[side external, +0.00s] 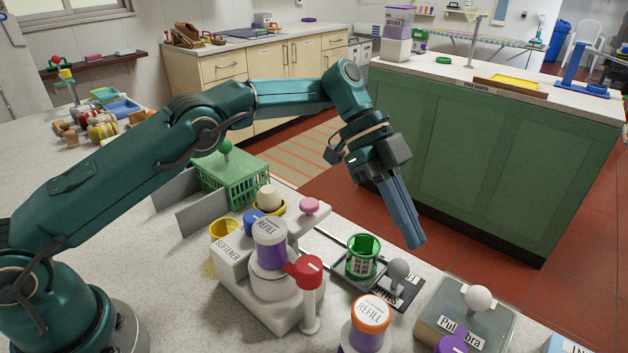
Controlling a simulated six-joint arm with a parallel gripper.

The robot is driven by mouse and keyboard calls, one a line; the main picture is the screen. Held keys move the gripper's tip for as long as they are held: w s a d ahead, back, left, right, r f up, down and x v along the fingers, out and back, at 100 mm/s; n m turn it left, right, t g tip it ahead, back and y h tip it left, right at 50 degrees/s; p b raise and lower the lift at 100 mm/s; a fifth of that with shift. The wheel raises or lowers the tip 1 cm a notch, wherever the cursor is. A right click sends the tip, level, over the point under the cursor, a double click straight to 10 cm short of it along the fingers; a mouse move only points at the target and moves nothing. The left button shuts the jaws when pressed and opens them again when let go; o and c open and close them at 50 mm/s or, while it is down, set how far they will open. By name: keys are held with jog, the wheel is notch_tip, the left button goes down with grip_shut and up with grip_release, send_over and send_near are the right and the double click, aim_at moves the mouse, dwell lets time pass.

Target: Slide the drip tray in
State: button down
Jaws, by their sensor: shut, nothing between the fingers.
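The drip tray (410,291) is a dark flat tray with a grey ball knob (398,271) and a white label at its right end. It sticks out to the right of the white softener dispenser (268,290). A green open cup (363,258) with a printed label stands upright on the tray. My gripper (416,243) has blue fingers, shut and empty, pointing down. In the picture its tips are just above and right of the knob, apart from it. The tray's inner end is partly hidden by the cup and dispenser.
An orange-rimmed refill bottle (366,322) stands in front of the tray. A clear-lidded box (466,318) with a white knob sits to the right. A red-topped tap (307,275) is on the dispenser. A green basket (235,182) is behind; the counter edge lies close beyond the tray.

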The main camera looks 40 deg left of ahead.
aim_at(352, 239)
jog(key=x, duration=0.7)
jog(key=shift+s+f, duration=0.1)
jog(key=shift+f, duration=0.05)
jog(key=shift+a+f, duration=0.15)
jog(key=shift+f, duration=0.1)
jog(key=shift+w+a+f, duration=0.1)
jog(key=shift+w+a, duration=0.1)
jog(key=shift+a, duration=0.6)
jog(key=shift+w+a+f, duration=0.15)
jog(key=shift+w+a, duration=0.05)
jog(key=shift+a, duration=0.6)
jog(key=shift+a, duration=0.25)
jog(key=a, duration=0.9)
jog(key=shift+a, duration=0.15)
jog(key=shift+w+f, duration=0.1)
